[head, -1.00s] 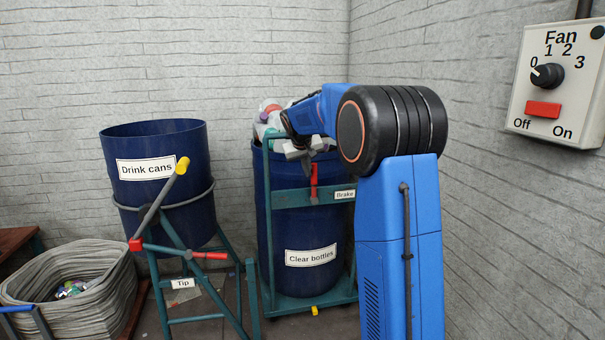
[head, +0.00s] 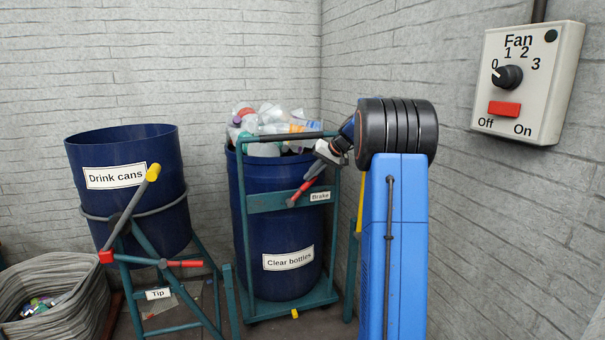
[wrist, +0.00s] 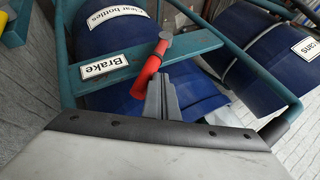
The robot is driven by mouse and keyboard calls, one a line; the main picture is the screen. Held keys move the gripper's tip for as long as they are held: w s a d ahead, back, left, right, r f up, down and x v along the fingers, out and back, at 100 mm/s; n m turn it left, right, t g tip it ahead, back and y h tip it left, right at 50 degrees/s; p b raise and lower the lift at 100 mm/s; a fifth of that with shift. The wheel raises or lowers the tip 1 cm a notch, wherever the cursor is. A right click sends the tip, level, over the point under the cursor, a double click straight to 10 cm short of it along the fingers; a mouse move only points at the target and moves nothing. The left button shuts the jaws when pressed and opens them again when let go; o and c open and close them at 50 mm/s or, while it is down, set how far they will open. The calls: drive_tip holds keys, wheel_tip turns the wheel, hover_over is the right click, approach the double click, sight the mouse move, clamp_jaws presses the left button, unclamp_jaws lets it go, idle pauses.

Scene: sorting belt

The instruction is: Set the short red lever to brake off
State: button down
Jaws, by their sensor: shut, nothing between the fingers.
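The short red lever (head: 302,192) sits on the teal crossbar of the clear-bottles stand, left of the Brake label (head: 320,196). It leans up and to the right from its grey pivot, its free end toward my gripper. In the wrist view, which looks from above and upside down, the lever (wrist: 148,72) and label (wrist: 106,64) show clearly. My gripper (head: 314,172) is shut and empty at the lever's free end. In the wrist view its grey fingers (wrist: 162,84) lie right beside the red handle; whether they touch it I cannot tell. No off marking is visible.
The Clear bottles bin (head: 250,235) stands in the teal frame, filled with bottles. Left are the Drink cans bin (head: 150,205), a yellow-ended lever (head: 153,172) and another red lever (head: 185,263) near the Tip label. A fan switch box (head: 530,80) hangs on the right wall.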

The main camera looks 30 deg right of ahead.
sight(313, 181)
drive_tip(key=shift+s+d+f+m+t+y, duration=0.15)
drive_tip(key=shift+d+f+m+y, duration=0.05)
drive_tip(key=shift+d+f+y, duration=0.35)
drive_tip(key=shift+s+d+f+m+t+y, duration=0.15)
drive_tip(key=shift+d+f+m+y, duration=0.05)
drive_tip(key=shift+d+f+y, duration=0.3)
drive_tip(key=shift+s+d+f, duration=0.2)
drive_tip(key=shift+d+f, duration=0.35)
drive_tip(key=shift+f, duration=0.05)
drive_tip(key=shift+d+f, duration=0.1)
drive_tip(key=shift+f, duration=0.1)
drive_tip(key=s+d+r, duration=0.2)
drive_tip(key=s+r, duration=0.4)
drive_tip(key=r, duration=0.4)
drive_tip(key=shift+s+d, duration=0.3)
drive_tip(key=shift+s, duration=0.05)
